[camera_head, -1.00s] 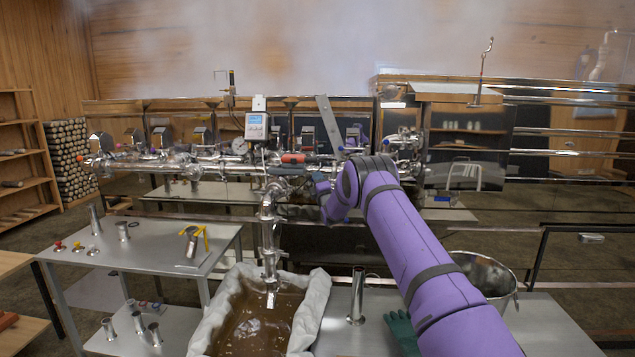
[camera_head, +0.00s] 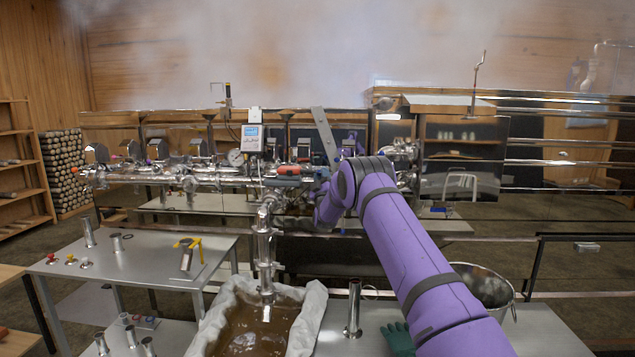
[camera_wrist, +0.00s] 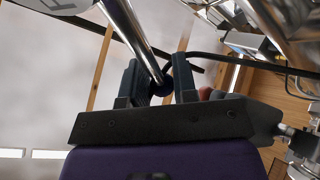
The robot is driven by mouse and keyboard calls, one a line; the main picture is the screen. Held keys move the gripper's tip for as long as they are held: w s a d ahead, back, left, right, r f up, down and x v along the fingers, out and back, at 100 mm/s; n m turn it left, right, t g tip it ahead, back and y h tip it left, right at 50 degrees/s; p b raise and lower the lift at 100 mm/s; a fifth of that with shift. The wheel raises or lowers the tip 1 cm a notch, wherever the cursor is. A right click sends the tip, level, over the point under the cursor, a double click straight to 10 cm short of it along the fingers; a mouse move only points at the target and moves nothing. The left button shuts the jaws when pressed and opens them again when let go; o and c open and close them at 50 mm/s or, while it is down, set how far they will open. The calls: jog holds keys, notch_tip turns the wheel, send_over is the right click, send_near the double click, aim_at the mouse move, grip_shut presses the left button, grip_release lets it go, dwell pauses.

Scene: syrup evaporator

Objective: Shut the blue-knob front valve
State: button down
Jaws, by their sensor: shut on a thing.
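My gripper (camera_wrist: 164,82) is shut on a dark knob (camera_wrist: 164,88) at the end of a shiny metal rod (camera_wrist: 133,33) in the wrist view; its blue colour is hard to make out. In the head view my purple arm reaches to the front pipework of the evaporator, and the fingers and knob are hidden behind the wrist. The steel outlet pipe (camera_head: 264,245) hangs to the left of my wrist, above a cloth-lined pan (camera_head: 312,310) of brown liquid. Whether liquid runs from the pipe is unclear.
A red-handled part (camera_head: 288,170) and a flat slanted bar (camera_head: 325,137) are close to my wrist. A digital meter (camera_head: 252,138) stands on the pipework. A steel cylinder (camera_head: 354,305), a green glove (camera_head: 398,338) and a bucket (camera_head: 490,285) stand below. Steam fills the top.

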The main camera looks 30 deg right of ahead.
jog(key=s+d+r+m+g+h, duration=0.1)
jog(key=s+d+m+g+h, duration=0.1)
jog(key=m, duration=0.5)
jog(key=s+d+r+m+g+h, duration=0.1)
jog(key=s+d+m+g+h, duration=0.1)
jog(key=m+h, duration=0.4)
jog(key=shift+s+d+r+m+g, duration=0.25)
jog(key=shift+d+m+g, duration=0.45)
jog(key=shift+m+g, duration=0.55)
jog(key=shift+f, duration=0.1)
jog(key=c, duration=0.9)
grip_release()
jog(key=shift+c, duration=0.2)
jog(key=v, duration=1)
jog(key=shift+s+a+f, duration=0.15)
jog(key=shift+s+f, duration=0.05)
jog(key=shift+f, duration=0.1)
